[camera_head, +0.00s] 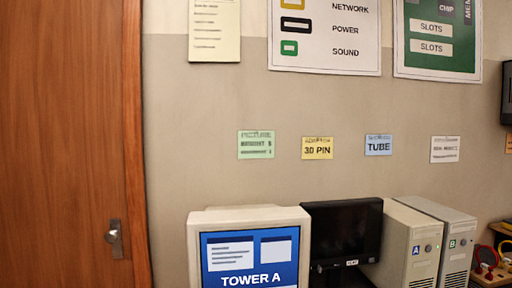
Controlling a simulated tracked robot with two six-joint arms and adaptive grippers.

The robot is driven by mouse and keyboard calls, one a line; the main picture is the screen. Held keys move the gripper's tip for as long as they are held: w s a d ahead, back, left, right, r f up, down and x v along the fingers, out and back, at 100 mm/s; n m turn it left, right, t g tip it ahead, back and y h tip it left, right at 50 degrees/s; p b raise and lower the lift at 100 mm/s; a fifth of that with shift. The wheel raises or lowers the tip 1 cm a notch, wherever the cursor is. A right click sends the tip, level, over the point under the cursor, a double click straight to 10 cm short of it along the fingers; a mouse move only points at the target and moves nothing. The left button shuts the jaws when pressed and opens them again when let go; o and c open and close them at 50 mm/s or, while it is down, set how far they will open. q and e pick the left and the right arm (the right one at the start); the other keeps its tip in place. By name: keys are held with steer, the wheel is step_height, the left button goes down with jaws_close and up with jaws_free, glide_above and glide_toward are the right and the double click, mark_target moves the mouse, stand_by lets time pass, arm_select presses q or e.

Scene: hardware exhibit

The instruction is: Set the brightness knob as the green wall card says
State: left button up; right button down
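The green wall card (256,144) hangs on the wall above the beige CRT monitor. Its top line seems to read "PICTURE"; the smaller lines below are too blurred to read surely. The beige monitor (250,216) has a lit blue screen showing "TOWER A". Its lower part is cut off by the picture's bottom edge, and no knob shows on the visible part. A black flat monitor (345,228) stands just right of it, its screen dark. Neither of my grippers is in view.
Beige towers A (412,235) and B (455,230) stand right of the monitors. Red cables (487,256) lie at the far right. A yellow "30 PIN" card (317,148), a blue "TUBE" card (378,145) and a white card (445,149) share the wall. A wooden door (65,130) fills the left.

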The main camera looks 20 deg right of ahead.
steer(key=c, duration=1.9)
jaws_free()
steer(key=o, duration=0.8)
